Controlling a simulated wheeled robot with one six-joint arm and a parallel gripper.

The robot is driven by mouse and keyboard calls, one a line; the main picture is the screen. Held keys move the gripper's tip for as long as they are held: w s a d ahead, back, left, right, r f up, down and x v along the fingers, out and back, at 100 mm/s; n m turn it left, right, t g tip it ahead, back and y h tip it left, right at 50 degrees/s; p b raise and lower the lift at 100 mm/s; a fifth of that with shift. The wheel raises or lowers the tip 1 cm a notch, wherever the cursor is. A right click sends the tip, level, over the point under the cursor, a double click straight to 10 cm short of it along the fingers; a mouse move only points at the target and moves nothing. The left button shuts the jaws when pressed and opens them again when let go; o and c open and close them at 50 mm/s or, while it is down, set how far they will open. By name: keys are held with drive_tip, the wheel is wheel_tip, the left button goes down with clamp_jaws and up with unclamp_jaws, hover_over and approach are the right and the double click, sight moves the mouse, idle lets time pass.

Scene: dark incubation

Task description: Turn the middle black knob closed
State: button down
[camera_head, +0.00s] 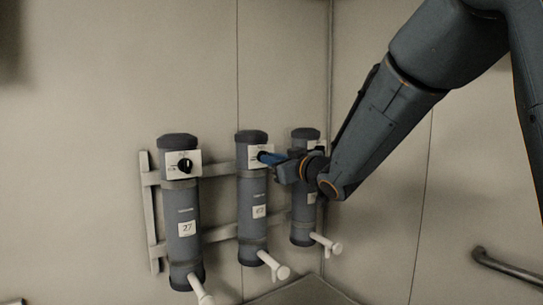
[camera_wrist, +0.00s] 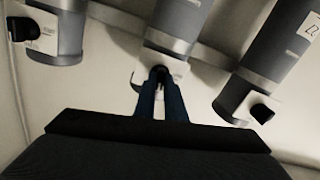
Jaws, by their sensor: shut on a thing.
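The middle grey cylinder (camera_head: 252,205) stands upright on the wall rack, with a white label plate near its top. My gripper (camera_head: 264,157) reaches in from the right and its fingertips are at that plate, covering the middle black knob in the head view. In the wrist view my gripper (camera_wrist: 159,76) has its two blue fingers close together on the middle black knob (camera_wrist: 157,70), of which only a little dark shows between the tips. The white plate (camera_wrist: 174,66) shows beside the fingers. The knob's angle is mostly hidden.
The left cylinder (camera_head: 182,220) has its own black knob (camera_head: 184,165). The right cylinder (camera_head: 303,220) is partly behind my gripper. White spouts (camera_head: 273,266) stick out below the cylinders. A metal handrail (camera_head: 508,268) is at the lower right.

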drive_tip(key=shift+m+p, duration=0.5)
drive_tip(key=shift+m, duration=0.6)
drive_tip(key=c, duration=1.8)
unclamp_jaws()
drive_tip(key=shift+b+v, duration=1.3)
drive_tip(key=shift+v, duration=2.6)
drive_tip(key=shift+d+f, duration=0.1)
